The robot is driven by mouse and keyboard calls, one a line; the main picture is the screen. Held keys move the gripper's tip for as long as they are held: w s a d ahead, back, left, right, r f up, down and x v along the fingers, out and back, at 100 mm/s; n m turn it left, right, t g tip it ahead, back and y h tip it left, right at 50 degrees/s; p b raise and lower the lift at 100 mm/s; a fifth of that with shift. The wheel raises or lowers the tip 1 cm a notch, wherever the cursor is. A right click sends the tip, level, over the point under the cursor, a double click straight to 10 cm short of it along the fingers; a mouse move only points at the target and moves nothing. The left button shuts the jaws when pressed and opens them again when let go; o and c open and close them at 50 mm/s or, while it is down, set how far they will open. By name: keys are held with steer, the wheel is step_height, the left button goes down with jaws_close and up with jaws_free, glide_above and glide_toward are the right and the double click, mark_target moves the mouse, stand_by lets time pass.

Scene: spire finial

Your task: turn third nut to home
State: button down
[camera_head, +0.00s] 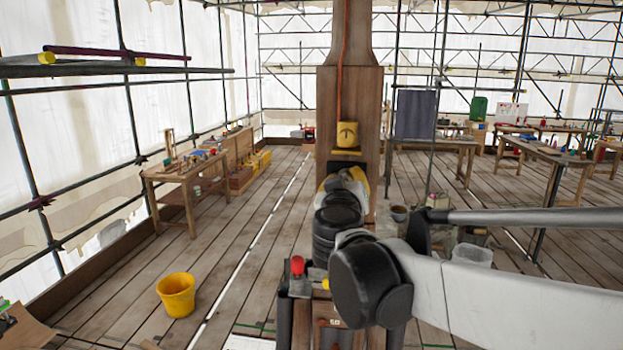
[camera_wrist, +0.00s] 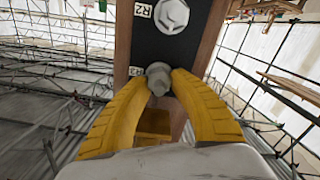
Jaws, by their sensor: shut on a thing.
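In the wrist view, the two yellow fingers of my gripper (camera_wrist: 159,84) are closed around a grey nut (camera_wrist: 158,70) on a dark plate (camera_wrist: 150,45). One fingertip is on each side of the nut. A label (camera_wrist: 135,71) sits left of it, too small to read surely. A second, larger hex nut (camera_wrist: 172,16) sits above on the same plate, beside a label reading R2 (camera_wrist: 142,11). In the head view, the gripper (camera_head: 357,179) reaches the front of the wooden spire (camera_head: 349,95); my arm hides the fingertips and nut.
A yellow container (camera_head: 347,134) sits on a small ledge of the spire. A yellow bucket (camera_head: 176,294) stands on the plank floor at left. Workbenches stand at left (camera_head: 186,175) and right (camera_head: 553,160). Scaffold poles surround the place. The floor left of the spire is mostly clear.

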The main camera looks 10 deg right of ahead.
steer(key=c, duration=1.1)
jaws_free()
steer(key=v, duration=1.2)
steer(key=s+d+f+m+g+b, duration=0.1)
steer(key=s+d+f+g+b, duration=0.15)
steer(key=f+b, duration=0.6)
steer(key=s+d+f+g+b, duration=0.2)
steer(key=s+d+f+b, duration=0.15)
steer(key=f, duration=0.95)
steer(key=s+d+f+m+g+b, duration=0.1)
steer(key=s+d+f+g+b, duration=0.3)
steer(key=f, duration=0.6)
steer(key=s+a+f+y+b, duration=0.2)
steer(key=f+b, duration=0.2)
steer(key=f, duration=0.3)
steer(key=s+a+f+g+y+b, duration=0.1)
steer(key=s+a+f+b, duration=0.1)
steer(key=f, duration=0.5)
steer(key=s+a+f+n+y+b, duration=0.1)
steer(key=s+a+f+y+b, duration=0.1)
steer(key=s+f+b, duration=0.2)
step_height(320, 180, down, 3)
steer(key=shift+f+y+b, duration=0.1)
steer(key=shift+y+b, duration=0.2)
steer(key=shift+b, duration=0.65)
